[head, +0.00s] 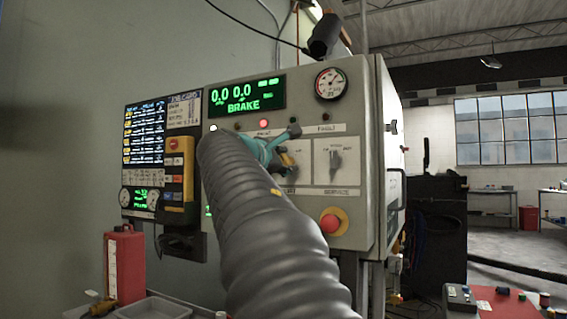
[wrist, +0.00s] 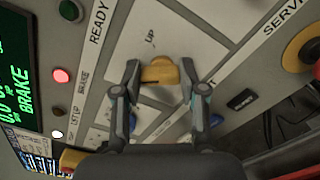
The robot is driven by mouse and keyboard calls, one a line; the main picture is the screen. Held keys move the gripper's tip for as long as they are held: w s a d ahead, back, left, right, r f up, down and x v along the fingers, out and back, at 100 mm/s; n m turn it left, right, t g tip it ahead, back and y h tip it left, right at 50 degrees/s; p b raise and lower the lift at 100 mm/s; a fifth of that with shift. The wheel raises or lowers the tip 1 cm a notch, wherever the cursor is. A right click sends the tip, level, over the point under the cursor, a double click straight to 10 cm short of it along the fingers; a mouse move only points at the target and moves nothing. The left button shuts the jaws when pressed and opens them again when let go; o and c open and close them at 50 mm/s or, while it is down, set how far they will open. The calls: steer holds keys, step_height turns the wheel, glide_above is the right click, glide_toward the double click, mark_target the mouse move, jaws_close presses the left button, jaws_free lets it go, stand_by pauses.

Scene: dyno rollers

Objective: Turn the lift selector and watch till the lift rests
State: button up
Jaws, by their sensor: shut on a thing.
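The yellow lift selector (wrist: 160,74) is on the grey panel, below an "UP" mark, in the wrist view. My gripper (wrist: 160,66) has one finger on each side of it and is shut on it. In the head view my gripper (head: 285,149) is at the panel, and only a small yellow part of the selector (head: 288,161) shows. My arm hides much of the lower panel. The lift itself cannot be made out.
The cabinet display (head: 243,95) reads "0.0 0.0" and "BRAKE". A red lamp (head: 263,123) and a white lamp (head: 213,127) are lit. A red emergency button (head: 330,223) and a second selector (head: 335,160) are right of my arm. A yellow pendant (head: 180,172) hangs at left.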

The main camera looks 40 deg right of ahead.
steer(key=m+b, duration=0.1)
steer(key=m, duration=0.3)
steer(key=shift+s+f+b, duration=0.1)
steer(key=shift+f+b, duration=0.1)
steer(key=shift+b, duration=0.2)
steer(key=m+b, duration=0.1)
steer(key=m, duration=0.3)
steer(key=m+b, duration=0.3)
steer(key=m, duration=0.3)
steer(key=shift+f, duration=0.1)
steer(key=shift+m, duration=0.4)
steer(key=o, duration=1.1)
steer(key=shift+o, duration=0.2)
steer(key=v, duration=1.2)
